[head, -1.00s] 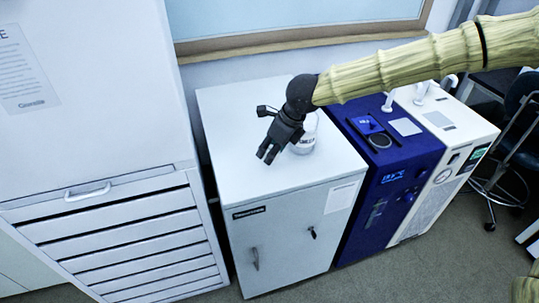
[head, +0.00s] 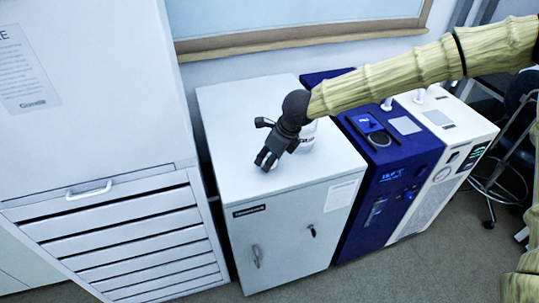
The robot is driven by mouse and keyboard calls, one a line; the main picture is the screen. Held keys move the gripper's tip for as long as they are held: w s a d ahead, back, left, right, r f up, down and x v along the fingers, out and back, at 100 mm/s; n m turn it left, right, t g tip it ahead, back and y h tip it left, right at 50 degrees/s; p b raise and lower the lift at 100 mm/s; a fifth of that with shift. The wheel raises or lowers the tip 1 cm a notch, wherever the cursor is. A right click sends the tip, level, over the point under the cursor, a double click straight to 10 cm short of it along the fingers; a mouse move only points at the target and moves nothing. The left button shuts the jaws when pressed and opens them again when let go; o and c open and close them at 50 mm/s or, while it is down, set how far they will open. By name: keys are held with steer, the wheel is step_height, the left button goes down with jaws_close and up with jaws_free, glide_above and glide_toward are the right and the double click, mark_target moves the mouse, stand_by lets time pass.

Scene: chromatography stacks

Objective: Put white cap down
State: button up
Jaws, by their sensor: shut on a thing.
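My gripper (head: 267,164) points down and to the left, low over the top of the white cabinet (head: 225,150). Its dark fingers are shut on the white cap, which is mostly hidden by the fingers and hard to tell from the white surface. I cannot tell whether the cap touches the cabinet top. A white bottle (head: 308,138) with dark lettering stands on the cabinet top behind my gripper, partly hidden by it.
A blue instrument (head: 385,165) and a white instrument (head: 460,140) stand right of the cabinet. A tall white drawer unit (head: 110,225) stands to its left. The cabinet top is clear to the left and front of my gripper.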

steer(key=shift+f, duration=0.3)
steer(key=o, duration=0.8)
steer(key=shift+r, duration=0.15)
steer(key=shift+r, duration=0.25)
steer(key=v, duration=1.2)
steer(key=shift+r, duration=0.3)
